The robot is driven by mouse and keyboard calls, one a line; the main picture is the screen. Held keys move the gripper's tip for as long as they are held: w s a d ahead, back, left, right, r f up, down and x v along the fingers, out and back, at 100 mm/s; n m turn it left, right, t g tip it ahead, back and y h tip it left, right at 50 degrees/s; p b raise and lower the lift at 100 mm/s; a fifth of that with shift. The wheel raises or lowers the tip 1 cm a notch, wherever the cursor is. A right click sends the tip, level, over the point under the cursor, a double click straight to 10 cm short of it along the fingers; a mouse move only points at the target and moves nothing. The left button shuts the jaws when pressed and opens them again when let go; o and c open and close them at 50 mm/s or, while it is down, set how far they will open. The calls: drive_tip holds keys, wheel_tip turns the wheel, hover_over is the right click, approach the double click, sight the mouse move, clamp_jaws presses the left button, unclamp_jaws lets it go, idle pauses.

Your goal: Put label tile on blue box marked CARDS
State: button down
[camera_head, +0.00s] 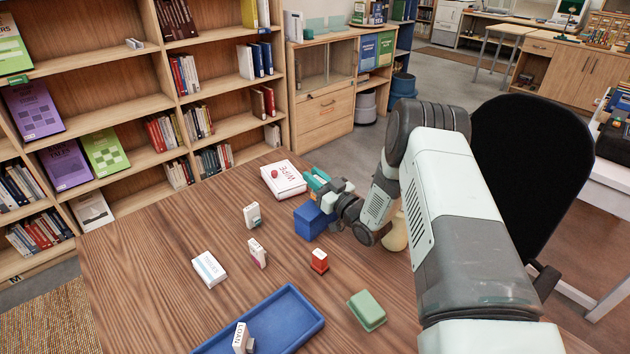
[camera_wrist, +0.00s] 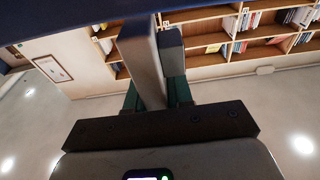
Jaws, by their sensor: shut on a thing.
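The blue box (camera_head: 309,222) stands on the table; I cannot read a CARDS marking on it. My gripper (camera_head: 318,180), with teal fingers, is level just above and behind the box. In the wrist view, my gripper (camera_wrist: 155,98) is shut on a plain grey slab (camera_wrist: 147,65), which I take to be the label tile. A dark blue surface, likely the box, crosses the top edge of the wrist view (camera_wrist: 70,25). The slab reaches it in the picture, but I cannot tell whether they touch. The tile is not clear in the head view.
A white box marked WIPE (camera_head: 284,182) lies close left of my gripper. A blue tray (camera_head: 290,318) is in front. Bare table lies between them.

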drive_tip(key=shift+f, duration=0.4)
drive_tip(key=shift+f, duration=0.15)
drive_tip(key=c, duration=1)
unclamp_jaws()
drive_tip(key=shift+s+d, duration=0.2)
drive_tip(key=shift+d, duration=0.05)
drive_tip(key=v, duration=1.1)
drive_tip(key=shift+s+d, duration=0.1)
drive_tip(key=shift+s, duration=0.05)
